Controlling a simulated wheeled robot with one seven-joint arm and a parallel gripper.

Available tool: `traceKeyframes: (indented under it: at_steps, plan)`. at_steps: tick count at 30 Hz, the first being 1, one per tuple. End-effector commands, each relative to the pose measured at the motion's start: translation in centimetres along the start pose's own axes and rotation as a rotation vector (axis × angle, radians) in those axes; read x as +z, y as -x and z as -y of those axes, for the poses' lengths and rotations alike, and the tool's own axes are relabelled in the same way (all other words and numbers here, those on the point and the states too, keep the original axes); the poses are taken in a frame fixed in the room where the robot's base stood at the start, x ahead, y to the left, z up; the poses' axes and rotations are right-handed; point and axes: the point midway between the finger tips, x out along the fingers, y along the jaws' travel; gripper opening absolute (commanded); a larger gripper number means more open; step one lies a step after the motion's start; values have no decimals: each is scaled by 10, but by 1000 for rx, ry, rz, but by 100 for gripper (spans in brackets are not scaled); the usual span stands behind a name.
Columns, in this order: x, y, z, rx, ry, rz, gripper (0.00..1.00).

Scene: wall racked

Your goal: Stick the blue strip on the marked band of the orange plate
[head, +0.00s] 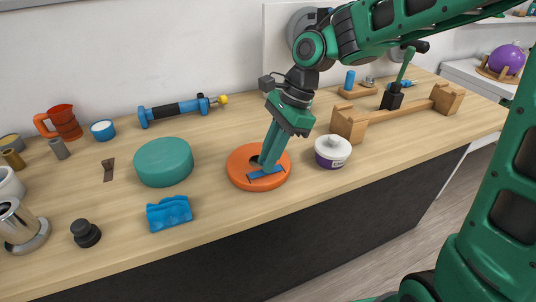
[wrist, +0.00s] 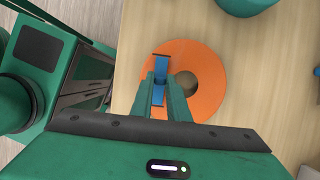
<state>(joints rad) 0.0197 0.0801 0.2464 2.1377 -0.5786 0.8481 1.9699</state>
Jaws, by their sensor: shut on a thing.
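The orange plate (head: 244,178) is a round disc lying on the wooden worktop, with a dark round hole near its middle. It also shows in the wrist view (wrist: 210,70). The blue strip (head: 267,173) lies across the plate's near side, beside the hole. In the wrist view the blue strip (wrist: 160,63) runs between my fingers, over the plate's left part. My gripper (head: 265,165) points down at the plate and is shut on the strip; its tips show in the wrist view (wrist: 159,78). Whether the strip touches the plate is unclear. The marked band is largely hidden.
A white tub with a purple label (head: 332,151) stands close right of the plate. A teal round block (head: 163,162) and a blue wavy block (head: 169,213) are to the left. A wooden rack (head: 400,117) stands further right. Bare worktop lies in front of the plate.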

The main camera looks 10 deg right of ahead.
Motion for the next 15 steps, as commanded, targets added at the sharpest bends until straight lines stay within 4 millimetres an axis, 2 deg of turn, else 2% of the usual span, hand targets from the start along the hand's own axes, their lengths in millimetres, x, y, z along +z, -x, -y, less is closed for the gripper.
traceKeyframes:
  at_steps: [13,14,15]
  plan:
    - [0,0,0,0,0,0,0]
    - [0,0,0,0,0,0,20]
    - [0,0,0,0,0,0,29]
